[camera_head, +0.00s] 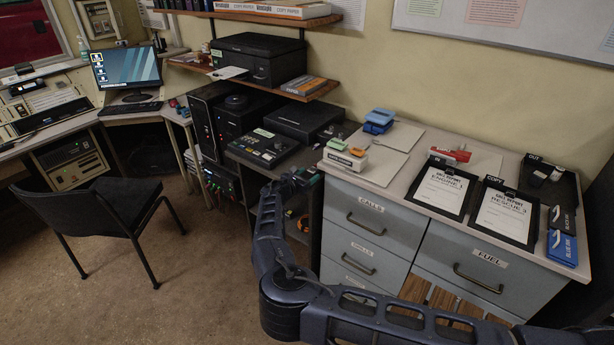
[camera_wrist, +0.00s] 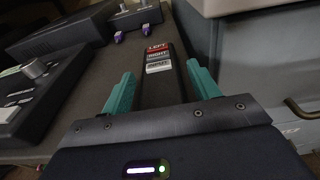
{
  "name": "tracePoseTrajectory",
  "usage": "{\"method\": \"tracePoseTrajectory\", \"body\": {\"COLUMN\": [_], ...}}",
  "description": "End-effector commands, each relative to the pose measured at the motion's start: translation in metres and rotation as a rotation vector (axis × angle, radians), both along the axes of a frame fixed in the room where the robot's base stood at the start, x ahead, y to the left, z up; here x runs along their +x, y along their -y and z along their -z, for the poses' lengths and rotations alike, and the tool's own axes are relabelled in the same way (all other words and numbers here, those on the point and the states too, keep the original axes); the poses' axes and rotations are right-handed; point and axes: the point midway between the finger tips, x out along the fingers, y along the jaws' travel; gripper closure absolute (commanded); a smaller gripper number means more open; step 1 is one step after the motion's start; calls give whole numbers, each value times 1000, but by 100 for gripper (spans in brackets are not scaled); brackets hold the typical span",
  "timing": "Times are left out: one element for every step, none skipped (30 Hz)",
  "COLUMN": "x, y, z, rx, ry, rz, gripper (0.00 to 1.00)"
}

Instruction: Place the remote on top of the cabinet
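The remote (camera_wrist: 161,82) is a long black bar with red, grey and white labels reading LEFT, RIGHT and INPUT. It lies flat on the dark desk in the wrist view. My gripper (camera_wrist: 161,90) is open, with one teal finger on each side of the remote and a gap visible on both sides. In the head view my gripper (camera_head: 302,177) is low over the desk's right end, just left of the cabinet, and I cannot make out the remote there. The blue-grey cabinet (camera_head: 385,228) has drawers labelled CALLS and FUEL; its top is higher than the desk.
The cabinet top holds clipboards (camera_head: 505,215), a black tray (camera_head: 548,185), staplers and paper. Bare strips show along its front edge. A control box (camera_head: 262,147) and a black device (camera_head: 303,122) stand on the desk left of the cabinet. A shelf with a printer (camera_head: 258,58) hangs above.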

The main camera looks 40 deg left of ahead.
Motion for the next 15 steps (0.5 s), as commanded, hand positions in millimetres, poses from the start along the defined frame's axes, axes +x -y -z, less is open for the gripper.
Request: {"method": "tracePoseTrajectory", "body": {"x": [0, 0, 0, 0, 0, 0, 0, 0, 0, 0, 0, -4, -7, -10, -15], "y": [0, 0, 0, 0, 0, 0, 0, 0, 0, 0, 0, -1, -1, -1, -1], "z": [0, 0, 0, 0, 0, 0, 0, 0, -1, -1, -3, -3, -3, -4, -5], "rx": [0, 0, 0, 0, 0, 0, 0, 0, 0, 1, 1, 1, 1, 1, 0], "ry": [0, 0, 0, 0, 0, 0, 0, 0, 0, 0, 0, -1, -1, -1, -1], "rz": [0, 0, 0, 0, 0, 0, 0, 0, 0, 0, -1, -1, -2, -2, -2], "gripper": [33, 33, 33, 33, 33, 33, 33, 33, 33, 33, 33, 33, 33, 33, 33]}}
